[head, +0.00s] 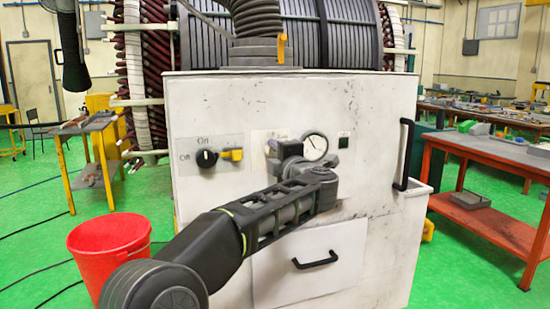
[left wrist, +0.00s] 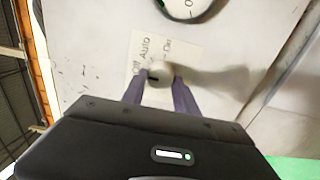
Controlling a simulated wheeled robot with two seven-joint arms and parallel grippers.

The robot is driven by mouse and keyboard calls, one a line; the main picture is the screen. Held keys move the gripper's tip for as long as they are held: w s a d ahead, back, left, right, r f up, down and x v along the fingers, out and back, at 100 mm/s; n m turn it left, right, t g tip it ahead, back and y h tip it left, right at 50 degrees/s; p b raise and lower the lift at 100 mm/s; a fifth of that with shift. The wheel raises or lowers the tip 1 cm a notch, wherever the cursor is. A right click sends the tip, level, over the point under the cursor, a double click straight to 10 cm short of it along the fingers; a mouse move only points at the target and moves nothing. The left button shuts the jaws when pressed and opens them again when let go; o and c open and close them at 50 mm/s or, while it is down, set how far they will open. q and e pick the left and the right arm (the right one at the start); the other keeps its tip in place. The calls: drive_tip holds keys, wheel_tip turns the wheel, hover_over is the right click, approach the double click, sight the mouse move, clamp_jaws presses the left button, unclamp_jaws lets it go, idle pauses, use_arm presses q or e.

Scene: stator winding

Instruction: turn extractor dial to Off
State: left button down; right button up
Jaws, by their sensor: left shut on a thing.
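The plate reads Off, Auto and On, with Off on the left side. My left gripper (left wrist: 159,82) has its two fingers on either side of the knob, shut on it. A small dark mark shows low on the knob; I cannot tell for sure which word it points to. In the head view my left gripper (head: 285,150) is against the cabinet front and hides the dial. My right gripper is not in view.
A round gauge (head: 315,147) is just right of the gripper. A black knob (head: 206,158) and a yellow handle (head: 232,154) are to the left. The white cabinet (head: 375,110) has a drawer (head: 335,240) below. A red bucket (head: 110,235) stands at lower left.

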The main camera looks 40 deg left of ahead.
use_arm(q)
drive_tip(key=shift+f, duration=0.1)
drive_tip(key=c, duration=0.9)
unclamp_jaws()
drive_tip(key=shift+c, duration=0.2)
drive_tip(key=b+v, duration=0.1)
drive_tip(key=v, duration=0.7)
drive_tip(key=shift+w, duration=0.15)
